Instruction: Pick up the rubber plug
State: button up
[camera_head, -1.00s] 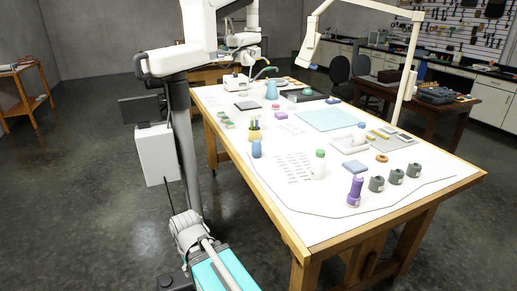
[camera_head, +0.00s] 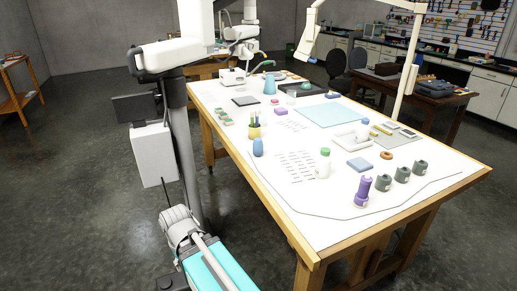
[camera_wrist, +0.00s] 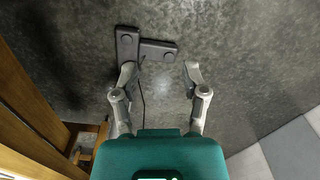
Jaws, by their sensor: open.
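I cannot single out the rubber plug for certain. Several small items stand on the white-topped table (camera_head: 400,222) in the head view. Three dark grey stubby pieces stand near the right edge: a left one (camera_head: 382,183), a middle one (camera_head: 402,174) and a right one (camera_head: 420,167). A brown ring (camera_head: 386,155) lies behind them. My gripper (camera_wrist: 160,74) shows in the wrist view with its two fingers spread apart and nothing between them. It is over the dark floor, beside wooden table parts, away from the items on the tabletop.
A purple bottle (camera_head: 362,190), a white bottle with a green cap (camera_head: 323,164) and a blue pad (camera_head: 359,165) stand close to the grey pieces. A lamp arm (camera_head: 408,70) rises over the far right side. The table's front right area is clear.

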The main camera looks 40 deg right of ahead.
jog(key=shift+a, duration=0.15)
jog(key=shift+o, duration=1)
jog(key=o, duration=0.4)
jog(key=shift+w, duration=0.5)
jog(key=w+d+r+m+t+y, duration=0.25)
jog(key=w+m+t, duration=0.2)
jog(key=w, duration=0.35)
jog(key=w+d+r+m+t+y, duration=0.1)
jog(key=w+d+m+t+y, duration=0.15)
jog(key=w+m, duration=0.4)
jog(key=w+d+r+m+t+h+b, duration=0.1)
jog(key=w+d+r+m+t, duration=0.5)
jog(key=w+d, duration=0.4)
jog(key=d+r+m+t+h, duration=0.1)
jog(key=d+m+h, duration=0.3)
jog(key=d+m, duration=0.4)
jog(key=d+r+m+t+h+b, duration=0.1)
jog(key=d+r+m+h, duration=0.2)
jog(key=d+m, duration=0.5)
jog(key=s+d+r+m+h, duration=0.1)
jog(key=d+m+h, duration=0.4)
jog(key=d, duration=1.2)
jog(key=r+m, duration=0.1)
jog(key=m, duration=0.2)
jog(key=shift+r+m+t+h, duration=0.4)
